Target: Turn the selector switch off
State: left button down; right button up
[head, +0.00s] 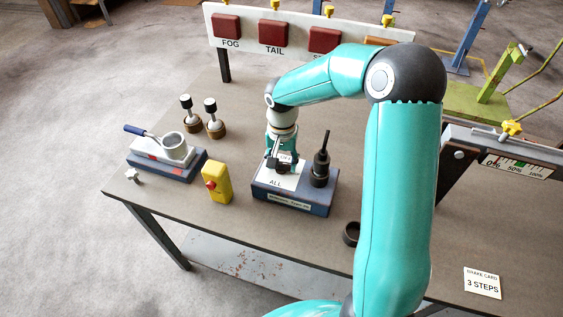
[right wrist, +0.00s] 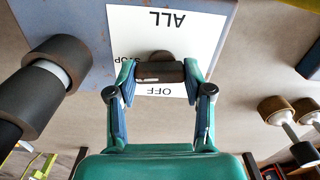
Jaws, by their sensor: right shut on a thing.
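The selector switch box (head: 290,206) is blue-grey and stands on the table, with a white plate on top marked ALL (head: 274,184). In the right wrist view the plate (right wrist: 200,25) also carries OFF near my fingers and a partly hidden word at the left. A dark selector knob (right wrist: 160,71) sits on the plate. My right gripper (head: 280,161) is over the box from above, shut on the knob, one finger at each end of it in the right wrist view (right wrist: 160,76). I cannot tell which mark the knob points to. My left gripper is not in view.
A black upright lever (head: 321,162) stands on the same box, close beside my right gripper. A yellow box with a red button (head: 216,183), a cup on a block (head: 167,158) and two black-topped plugs (head: 212,117) stand to the left. A FOG/TAIL panel (head: 249,28) is behind.

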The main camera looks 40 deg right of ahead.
aim_at(281, 162)
jog(key=n+b, duration=0.1)
jog(key=n, duration=0.3)
jog(key=shift+w, duration=0.1)
jog(key=n, duration=0.4)
jog(key=shift+n, duration=0.3)
jog(key=n, duration=0.4)
jog(key=shift+w+r, duration=0.1)
jog(key=shift+n, duration=1.9)
jog(key=o, duration=1.2)
jog(key=shift+c, duration=0.2)
notch_tip(281, 162, up, 12)
